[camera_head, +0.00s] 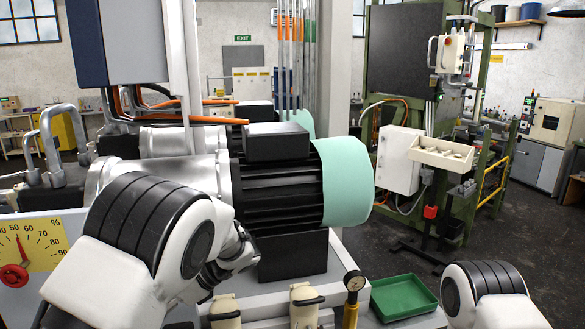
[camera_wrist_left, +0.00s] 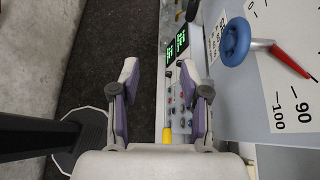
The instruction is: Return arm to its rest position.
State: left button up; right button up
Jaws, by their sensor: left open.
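My left arm (camera_head: 150,235) comes in from the lower left of the head view, bent in front of a large black and mint-green motor. Its gripper cannot be made out clearly there. In the left wrist view my left gripper (camera_wrist_left: 158,75) is open, with its two purple-padded fingers apart and nothing between them. Below the fingers lie dark floor and the edge of a control panel (camera_wrist_left: 180,95) with green displays. My right arm (camera_head: 490,295) shows only as a link at the lower right of the head view; its gripper is out of view.
The motor (camera_head: 345,180) stands close behind my left arm. A yellow dial (camera_head: 45,240) with a red pointer is at far left. A blue knob (camera_wrist_left: 235,42) is right of the fingers.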

pick_arm(q)
notch_tip(320, 180, down, 10)
jog(key=a+g+b, duration=0.2)
jog(key=a, duration=0.1)
jog(key=s+a+f+g+h+b, duration=0.25)
jog(key=s+f+b, duration=0.25)
jog(key=s+f, duration=0.95)
jog(key=s+d+f+n+t+h+b, duration=0.1)
jog(key=s+d+f+n+h+b, duration=0.3)
jog(key=s+f, duration=0.65)
jog(key=s+d+f+n+t+h+b, duration=0.15)
jog(key=s+d+f+n+h, duration=0.35)
jog(key=s+f, duration=0.55)
jog(key=w+a+f+n+t, duration=0.1)
jog(key=w+n+t, duration=0.4)
jog(key=w+n, duration=0.2)
jog(key=shift+w+a+f, duration=0.15)
jog(key=shift+w+a, duration=0.2)
jog(key=shift+w, duration=0.4)
pick_arm(e)
notch_tip(320, 180, down, 14)
jog(key=w, duration=0.2)
jog(key=shift+a, duration=0.2)
jog(key=shift+s, duration=0.1)
